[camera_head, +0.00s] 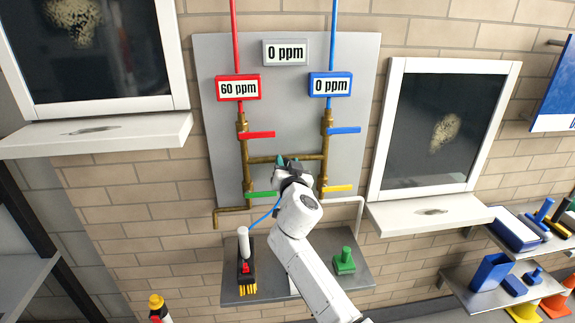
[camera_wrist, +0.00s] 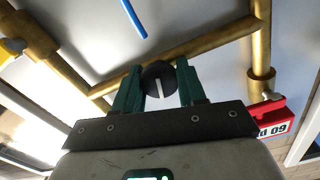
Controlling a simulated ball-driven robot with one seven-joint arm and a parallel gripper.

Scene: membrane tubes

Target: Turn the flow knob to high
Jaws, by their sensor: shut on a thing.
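The flow knob (camera_wrist: 158,78) is a round black knob with a white pointer line, seen in the wrist view among the brass pipes. My gripper (camera_wrist: 158,88) has green fingers, one on each side of the knob, and is shut on it. The pointer line runs nearly upright in the wrist view, slightly slanted. In the head view my gripper (camera_head: 281,162) is at the middle of the grey panel (camera_head: 285,120), by the brass cross pipe, and it hides the knob. No flow markings can be read.
Red (camera_head: 257,135), blue (camera_head: 344,130), green (camera_head: 262,195) and yellow (camera_head: 338,188) valve handles surround my gripper closely. Displays read 60 ppm (camera_head: 238,88), 0 ppm (camera_head: 331,85) and 0 ppm (camera_head: 286,52).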

